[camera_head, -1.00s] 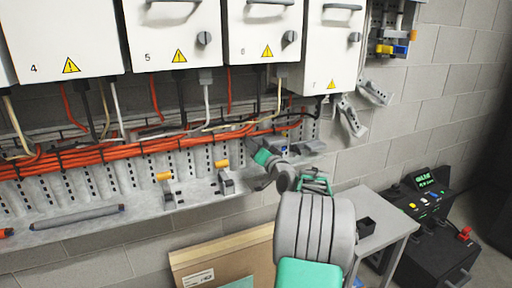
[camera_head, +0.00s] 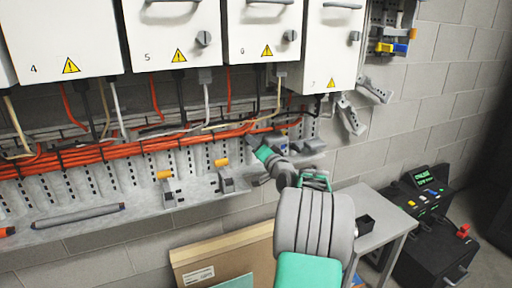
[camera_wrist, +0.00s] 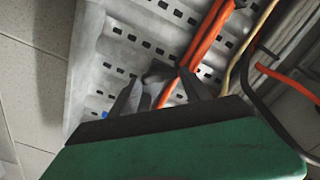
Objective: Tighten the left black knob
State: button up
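My gripper (camera_head: 250,142) reaches up to the right part of the perforated metal cable tray, under cabinets 6 and 7. In the wrist view its two dark fingers (camera_wrist: 163,88) stand apart below a small dark thing (camera_wrist: 158,72), perhaps a knob. I cannot tell whether they touch it. The head view hides this spot behind my gripper. Dark knobs also show on the cabinet doors: one on cabinet 5 (camera_head: 204,39), one on cabinet 6 (camera_head: 290,36) and one on cabinet 7 (camera_head: 355,37). Which knob is the left black one is unclear.
Orange cables (camera_head: 100,152) run along the tray close to my gripper. Two orange-topped clamps (camera_head: 166,187) (camera_head: 226,178) and a grey rod (camera_head: 78,216) are at the tray's front. A cardboard panel (camera_head: 225,250), a grey table (camera_head: 372,235) and a black console (camera_head: 430,215) stand below.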

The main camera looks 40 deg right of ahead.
jog(key=o, duration=0.3)
jog(key=v, duration=0.7)
jog(key=shift+s+a, duration=0.2)
jog(key=shift+s, duration=0.2)
